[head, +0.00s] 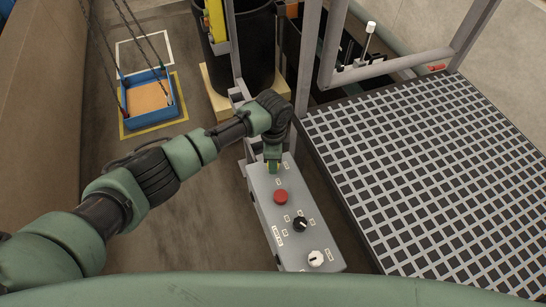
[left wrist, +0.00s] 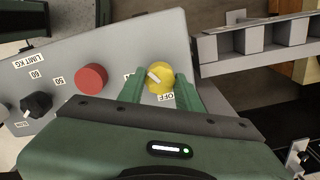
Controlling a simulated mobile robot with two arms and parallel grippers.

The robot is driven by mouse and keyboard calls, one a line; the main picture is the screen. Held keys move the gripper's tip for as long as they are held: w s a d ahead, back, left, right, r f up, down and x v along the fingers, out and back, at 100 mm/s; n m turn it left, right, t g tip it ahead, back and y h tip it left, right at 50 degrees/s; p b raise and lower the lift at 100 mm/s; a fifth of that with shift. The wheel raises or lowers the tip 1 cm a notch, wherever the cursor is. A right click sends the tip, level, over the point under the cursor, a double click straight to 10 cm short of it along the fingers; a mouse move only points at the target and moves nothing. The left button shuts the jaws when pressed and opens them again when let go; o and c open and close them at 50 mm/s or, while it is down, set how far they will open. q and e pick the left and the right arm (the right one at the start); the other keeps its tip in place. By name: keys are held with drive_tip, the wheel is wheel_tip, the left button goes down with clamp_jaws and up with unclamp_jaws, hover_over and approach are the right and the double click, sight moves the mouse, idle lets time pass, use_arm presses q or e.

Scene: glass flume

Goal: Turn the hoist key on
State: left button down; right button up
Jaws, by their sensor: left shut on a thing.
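The grey control box (head: 262,205) stands left of the grating, and it also shows in the left wrist view (left wrist: 120,50). The hoist key is a round yellow knob (left wrist: 160,78) with a white pointer mark on its left side. An OFF label (left wrist: 166,97) sits just below it in that view; another label to its left is partly hidden by a finger. My left gripper (head: 273,158) is over the box's far end and hides the knob in the head view. In the left wrist view its green fingers (left wrist: 161,82) are on both sides of the knob, closed on it.
A red button (head: 281,196), a black selector (head: 300,223) and a white knob (head: 316,257) are on the same box. A metal grating (head: 430,165) lies to the right. A blue tray (head: 148,94) hangs on chains at the far left.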

use_arm(q)
drive_tip(key=n+p, duration=0.1)
drive_tip(key=n, duration=0.2)
drive_tip(key=n+p, duration=0.1)
drive_tip(key=n, duration=0.1)
drive_tip(key=shift+r+n+p, duration=0.25)
drive_tip(key=shift+n+p, duration=0.05)
drive_tip(key=n+p, duration=0.1)
drive_tip(key=n, duration=0.2)
drive_tip(key=shift+w+f+n+p, duration=0.1)
drive_tip(key=shift+n+p, duration=0.5)
drive_tip(key=shift+n, duration=0.6)
drive_tip(key=c, duration=1)
unclamp_jaws()
drive_tip(key=shift+o, duration=0.2)
